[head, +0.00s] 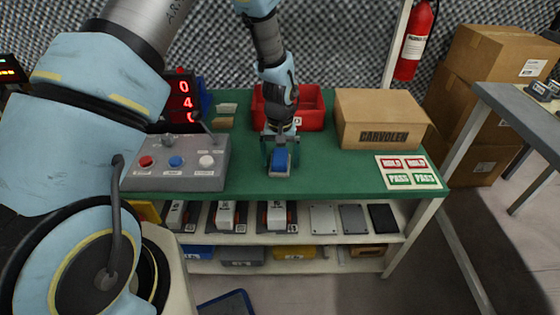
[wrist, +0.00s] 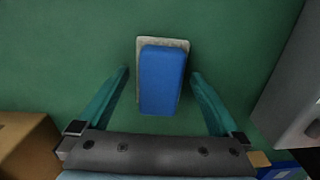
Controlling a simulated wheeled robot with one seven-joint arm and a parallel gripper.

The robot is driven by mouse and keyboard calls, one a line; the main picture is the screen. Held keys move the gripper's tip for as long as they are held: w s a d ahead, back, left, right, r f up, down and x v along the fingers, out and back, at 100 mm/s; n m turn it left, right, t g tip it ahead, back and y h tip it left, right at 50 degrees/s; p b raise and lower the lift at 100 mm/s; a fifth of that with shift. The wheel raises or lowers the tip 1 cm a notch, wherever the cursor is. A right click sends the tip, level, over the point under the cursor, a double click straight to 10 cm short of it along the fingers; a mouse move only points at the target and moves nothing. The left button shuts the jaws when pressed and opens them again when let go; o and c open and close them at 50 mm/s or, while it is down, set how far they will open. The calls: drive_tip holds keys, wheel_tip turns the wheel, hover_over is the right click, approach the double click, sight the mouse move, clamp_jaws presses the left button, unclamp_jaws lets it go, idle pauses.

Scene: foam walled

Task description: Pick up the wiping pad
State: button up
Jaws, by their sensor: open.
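The wiping pad (head: 279,160) has a blue block on a pale grey base and lies on the green tabletop, near the middle of the front edge. In the wrist view the wiping pad (wrist: 162,80) lies ahead of and partly between the two teal fingers. My gripper (head: 280,153) points down over it. In the wrist view my gripper (wrist: 160,75) is open, with one finger on each side of the pad and a visible gap on both sides.
A button box (head: 176,162) stands left on the green table (head: 330,170). A red bin (head: 312,108) and a cardboard box (head: 380,118) stand behind and to the right. A sheet of labels (head: 408,172) lies at the right. Shelves below hold several devices.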

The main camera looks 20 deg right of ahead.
drive_tip(key=c, duration=1.3)
